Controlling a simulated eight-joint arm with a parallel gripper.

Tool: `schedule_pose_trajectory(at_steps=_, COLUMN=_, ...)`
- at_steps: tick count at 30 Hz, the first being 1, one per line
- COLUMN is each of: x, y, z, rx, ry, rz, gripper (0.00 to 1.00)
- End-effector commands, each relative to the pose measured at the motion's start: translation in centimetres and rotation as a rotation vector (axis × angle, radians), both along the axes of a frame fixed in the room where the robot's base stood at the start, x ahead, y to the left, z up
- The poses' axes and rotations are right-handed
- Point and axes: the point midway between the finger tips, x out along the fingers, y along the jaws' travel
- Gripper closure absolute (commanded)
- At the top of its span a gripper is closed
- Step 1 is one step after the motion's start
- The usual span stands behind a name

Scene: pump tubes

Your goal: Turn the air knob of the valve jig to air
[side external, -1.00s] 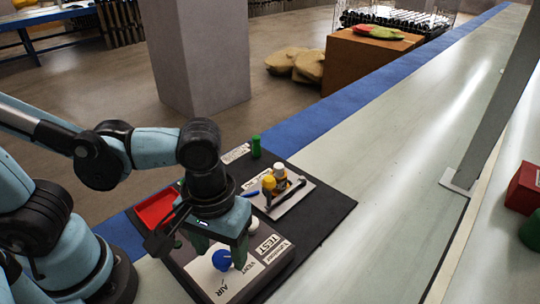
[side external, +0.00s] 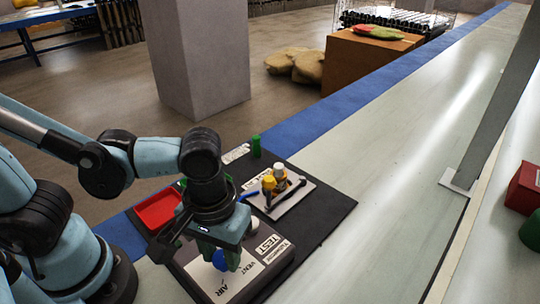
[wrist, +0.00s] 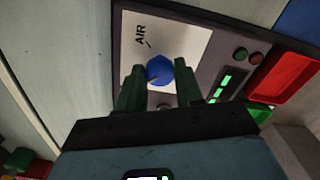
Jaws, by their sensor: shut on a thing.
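The valve jig (side external: 262,277) is a dark box with a light top panel lettered AIR, VENT and TEST. Its blue air knob (side external: 219,260) stands on a white plate between the AIR and VENT labels. In the wrist view, the blue knob (wrist: 159,70) sits between my green fingers, with AIR and a short tick line to its upper left. My gripper (wrist: 160,78) is shut on the knob from above; the side view shows the gripper (side external: 220,258) pointing down over it. The fingers partly hide the knob, and I cannot tell exactly where it points.
A red tray (side external: 158,209) lies behind the jig. A small plate with yellow-capped and white-capped parts (side external: 281,182) stands on the black mat (side external: 325,212). A green cylinder (side external: 256,146) is at the mat's far edge.

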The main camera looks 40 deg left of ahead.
Motion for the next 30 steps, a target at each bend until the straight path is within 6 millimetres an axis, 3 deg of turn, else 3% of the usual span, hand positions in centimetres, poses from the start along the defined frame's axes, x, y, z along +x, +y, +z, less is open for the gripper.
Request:
schedule_pose_trajectory(at_steps=11, x=0.02, y=0.0, z=0.01, rx=0.001, ry=0.0, rz=-0.106, gripper=0.95)
schedule_pose_trajectory(at_steps=30, x=0.05, y=0.0, z=0.0, rx=0.002, ry=-0.002, rz=-0.678, gripper=0.95)
